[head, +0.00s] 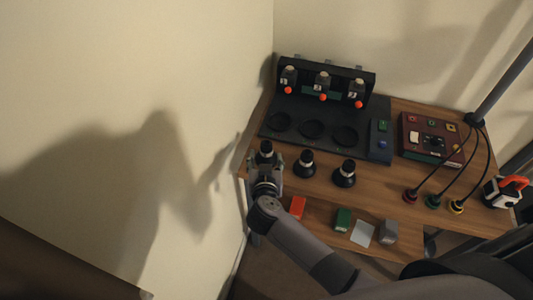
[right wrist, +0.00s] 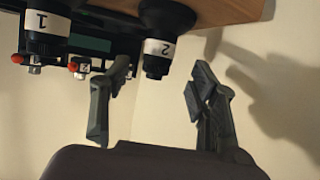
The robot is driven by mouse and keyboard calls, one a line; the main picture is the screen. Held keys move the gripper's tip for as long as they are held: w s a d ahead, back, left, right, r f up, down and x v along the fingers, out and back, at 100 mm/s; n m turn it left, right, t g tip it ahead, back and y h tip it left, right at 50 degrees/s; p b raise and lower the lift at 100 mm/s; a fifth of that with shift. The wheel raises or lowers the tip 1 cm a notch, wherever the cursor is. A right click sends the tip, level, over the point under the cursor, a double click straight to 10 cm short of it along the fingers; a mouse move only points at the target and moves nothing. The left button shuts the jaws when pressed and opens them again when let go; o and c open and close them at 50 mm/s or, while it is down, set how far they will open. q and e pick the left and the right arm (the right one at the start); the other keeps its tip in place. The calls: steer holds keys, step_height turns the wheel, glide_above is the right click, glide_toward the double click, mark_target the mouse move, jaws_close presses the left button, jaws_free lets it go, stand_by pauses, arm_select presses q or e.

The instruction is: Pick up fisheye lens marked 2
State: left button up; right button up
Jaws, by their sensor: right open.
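The lens marked 2 (right wrist: 157,47) is a black lens with a white numbered band, at the upper middle of the right wrist view. It appears to be the leftmost of the three standing lenses (head: 265,149) in the head view, at the table's left end. My right gripper (head: 266,168) is just in front of it. In the right wrist view my gripper (right wrist: 160,82) is open and empty, with the lens beyond and between the fingertips; I see no contact. A lens marked 1 (right wrist: 45,25) is to its left. My left gripper is not in view.
Two more black lenses, in the middle (head: 304,163) and at right (head: 344,174), stand close by. Behind is a dark rack (head: 325,80) with red knobs. Red (head: 298,207) and green (head: 342,219) blocks lie in front. The wall is close on the left.

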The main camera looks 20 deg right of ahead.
mark_target(266, 153)
steer(key=x, duration=0.7)
steer(key=shift+f, duration=0.2)
steer(key=shift+c, duration=0.2)
jaws_close()
stand_by(0.3)
